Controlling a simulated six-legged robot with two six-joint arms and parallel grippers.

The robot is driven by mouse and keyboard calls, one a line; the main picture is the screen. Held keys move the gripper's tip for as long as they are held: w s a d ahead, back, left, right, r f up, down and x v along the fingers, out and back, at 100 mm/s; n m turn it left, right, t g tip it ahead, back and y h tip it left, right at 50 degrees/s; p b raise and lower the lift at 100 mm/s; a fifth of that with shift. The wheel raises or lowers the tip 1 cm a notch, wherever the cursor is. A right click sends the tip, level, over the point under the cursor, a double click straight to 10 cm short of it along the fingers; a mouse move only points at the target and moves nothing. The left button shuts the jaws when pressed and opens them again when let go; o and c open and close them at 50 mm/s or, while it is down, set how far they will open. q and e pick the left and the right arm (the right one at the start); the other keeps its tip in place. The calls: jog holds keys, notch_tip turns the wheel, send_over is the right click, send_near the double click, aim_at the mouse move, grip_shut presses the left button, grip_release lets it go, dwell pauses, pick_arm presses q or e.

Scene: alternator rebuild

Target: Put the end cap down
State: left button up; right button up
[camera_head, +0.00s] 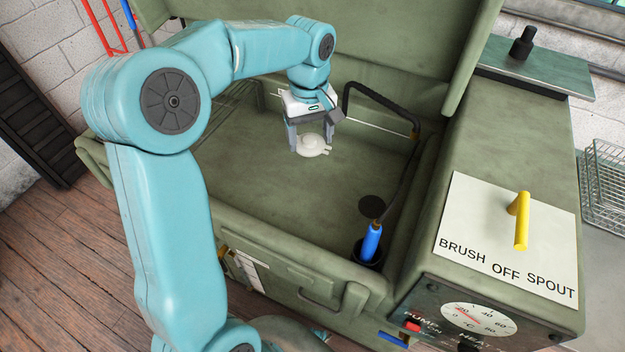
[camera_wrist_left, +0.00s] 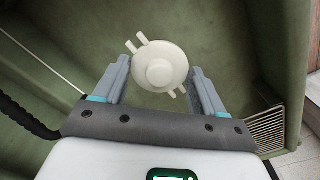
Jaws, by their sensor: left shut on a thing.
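The end cap (camera_head: 312,146) is a pale, round, cream-coloured piece with a raised centre and small lugs on its rim. My left gripper (camera_head: 308,143) is shut on it, inside the green wash basin (camera_head: 330,200). In the left wrist view the end cap (camera_wrist_left: 160,68) sits between the two grey fingers of the left gripper (camera_wrist_left: 158,82). The basin floor shows below it; I cannot tell whether the cap touches the floor. My right gripper is not in view.
A black hose spout (camera_head: 365,95) curves over the basin's back right. A blue-handled brush (camera_head: 371,242) stands in a holder at the front right, near a dark drain (camera_head: 372,205). A wire rack (camera_wrist_left: 268,128) lies at one side. The basin floor's middle is clear.

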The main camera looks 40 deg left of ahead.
pick_arm(q)
jog(key=b, duration=0.1)
send_over(310, 192)
notch_tip(310, 192, down, 13)
notch_tip(310, 192, down, 4)
jog(key=shift+a+r, duration=0.1)
jog(key=shift+r, duration=0.15)
jog(key=shift+b, duration=0.3)
jog(key=o, duration=1.1)
jog(key=shift+f, duration=0.2)
jog(key=shift+r, duration=0.1)
jog(key=shift+r, duration=0.2)
notch_tip(310, 192, up, 12)
jog(key=p, duration=0.1)
